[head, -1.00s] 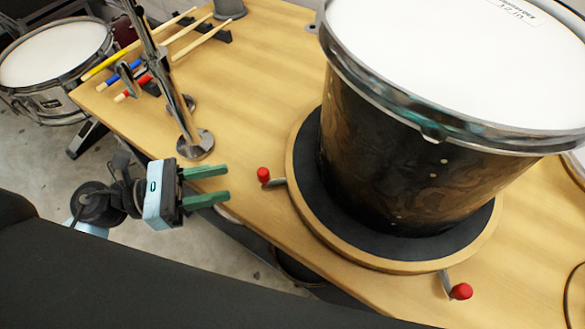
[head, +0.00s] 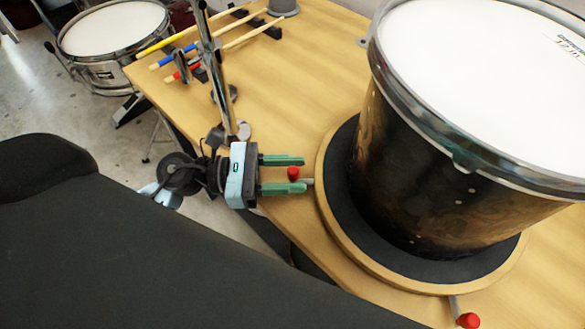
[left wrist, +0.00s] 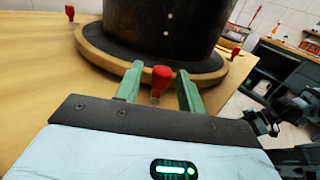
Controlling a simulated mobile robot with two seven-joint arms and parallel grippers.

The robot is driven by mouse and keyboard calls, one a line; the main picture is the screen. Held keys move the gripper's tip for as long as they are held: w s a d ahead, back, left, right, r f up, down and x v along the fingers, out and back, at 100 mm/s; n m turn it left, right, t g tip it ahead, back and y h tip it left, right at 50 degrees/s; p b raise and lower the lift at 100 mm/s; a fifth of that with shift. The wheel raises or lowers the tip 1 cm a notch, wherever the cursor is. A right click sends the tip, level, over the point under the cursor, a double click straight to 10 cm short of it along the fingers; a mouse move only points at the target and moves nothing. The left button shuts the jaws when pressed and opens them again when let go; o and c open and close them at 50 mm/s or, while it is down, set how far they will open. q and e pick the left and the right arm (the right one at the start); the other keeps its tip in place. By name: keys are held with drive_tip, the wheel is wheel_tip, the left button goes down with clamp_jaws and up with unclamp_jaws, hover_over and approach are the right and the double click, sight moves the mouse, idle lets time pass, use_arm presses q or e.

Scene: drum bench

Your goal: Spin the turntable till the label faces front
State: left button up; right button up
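The round turntable (head: 335,225) has a wooden rim and a dark top, and carries a large dark drum (head: 415,175). Printed text, the only label I see, is on the white drumhead (head: 470,70) near the right picture edge. A red knob (head: 293,174) stands out from the turntable's left side on a metal arm. My left gripper (head: 304,174) is open with its green fingers on either side of this knob. In the left wrist view the knob (left wrist: 161,78) sits between the open fingers (left wrist: 159,70), with gaps visible. My right gripper is out of view.
A second red knob (head: 467,320) is at the turntable's front. A metal stand (head: 213,75) rises behind my left gripper, near drumsticks (head: 185,65) on a rack. A snare drum (head: 112,30) stands off the bench at the far left. Bench top (head: 300,70) between rack and drum is clear.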

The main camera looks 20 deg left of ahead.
use_arm(q)
drive_tip(key=shift+w+d, duration=0.15)
drive_tip(key=shift+d, duration=0.25)
drive_tip(key=shift+c, duration=0.3)
drive_tip(key=c, duration=0.7)
clamp_jaws()
drive_tip(key=w, duration=0.1)
drive_tip(key=w+a+b, duration=0.1)
drive_tip(key=w, duration=0.1)
drive_tip(key=w+b, duration=0.1)
drive_tip(key=w, duration=0.1)
drive_tip(key=shift+a+f, duration=0.15)
drive_tip(key=shift+a, duration=0.25)
drive_tip(key=shift+w+a+b, duration=0.15)
drive_tip(key=shift+w+b, duration=0.15)
drive_tip(key=shift+w, duration=0.4)
drive_tip(key=o, duration=0.8)
unclamp_jaws()
drive_tip(key=shift+c, duration=0.2)
